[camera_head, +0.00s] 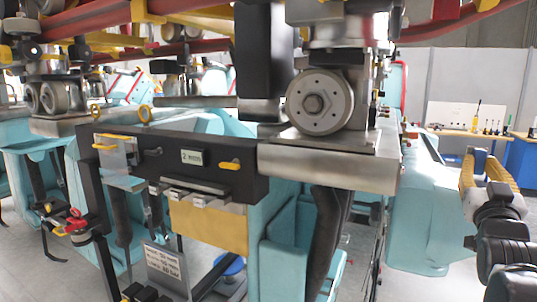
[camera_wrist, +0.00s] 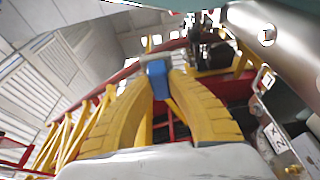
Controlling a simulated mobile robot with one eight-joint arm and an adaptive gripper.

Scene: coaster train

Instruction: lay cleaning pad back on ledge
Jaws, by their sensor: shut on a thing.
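My gripper (camera_head: 482,158) is at the right of the head view, its yellow fingers pointing up, apart from the black beam of the train. In the wrist view, my gripper (camera_wrist: 157,75) is shut on a small blue pad (camera_wrist: 157,67), held between the fingertips. A narrow metal ledge (camera_head: 197,187) with grey clips runs along the front of the black beam (camera_head: 215,165); I cannot tell whether this is the ledge of the task.
A wheel assembly (camera_head: 320,102) on a metal block stands right of the beam. Light blue train bodies (camera_head: 415,215) fill the space below and behind. A workbench (camera_head: 460,134) with tools is at the back right. Red and yellow track (camera_wrist: 105,100) shows in the wrist view.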

